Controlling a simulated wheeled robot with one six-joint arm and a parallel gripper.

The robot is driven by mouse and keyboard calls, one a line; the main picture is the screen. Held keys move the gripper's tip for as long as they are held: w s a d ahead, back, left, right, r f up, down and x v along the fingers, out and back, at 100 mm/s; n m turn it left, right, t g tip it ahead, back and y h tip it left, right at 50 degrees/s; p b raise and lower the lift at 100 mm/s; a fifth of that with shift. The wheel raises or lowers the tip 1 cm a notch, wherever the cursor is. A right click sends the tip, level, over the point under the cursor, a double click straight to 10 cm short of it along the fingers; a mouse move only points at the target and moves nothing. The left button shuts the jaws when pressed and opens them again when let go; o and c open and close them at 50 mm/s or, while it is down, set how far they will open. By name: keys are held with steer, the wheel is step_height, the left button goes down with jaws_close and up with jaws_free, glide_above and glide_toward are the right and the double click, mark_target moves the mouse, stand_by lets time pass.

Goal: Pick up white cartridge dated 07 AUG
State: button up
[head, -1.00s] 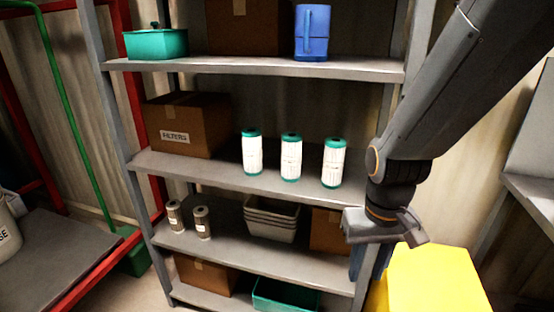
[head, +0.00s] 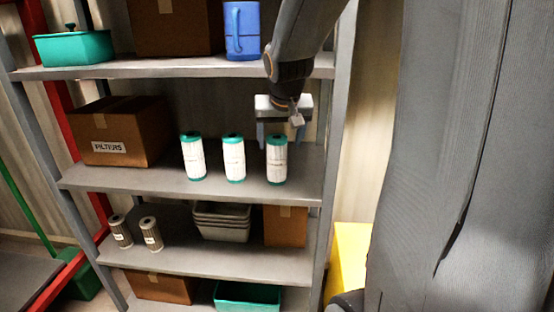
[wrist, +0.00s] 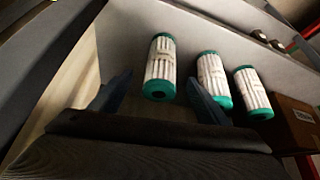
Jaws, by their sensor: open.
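Three white cartridges with green end caps stand upright in a row on the middle shelf: a left one (head: 193,158), a middle one (head: 233,160) and a right one (head: 277,162). The dates on them are too small to read. My gripper (head: 282,136) is open and empty, just above and around the top of the right cartridge. In the wrist view, that cartridge (wrist: 160,68) shows between the two spread fingers, apart from both. The middle cartridge (wrist: 213,78) is close to one finger, and the left cartridge (wrist: 253,92) is farther off.
A brown FILTERS box (head: 120,130) stands left of the cartridges. A blue jug (head: 242,30) and a teal tub (head: 74,48) are on the shelf above. Two darker cartridges (head: 151,235) and grey trays (head: 221,222) are below. A shelf post (head: 340,110) is close on the right.

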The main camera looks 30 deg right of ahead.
mark_target(277, 151)
steer(key=shift+w+p+x, duration=0.25)
steer(key=shift+p+x, duration=0.3)
steer(key=shift+x, duration=3.05)
steer(key=shift+r, duration=0.1)
steer(key=c, duration=1.2)
steer(key=shift+s+r, duration=0.1)
steer(key=shift+c, duration=0.2)
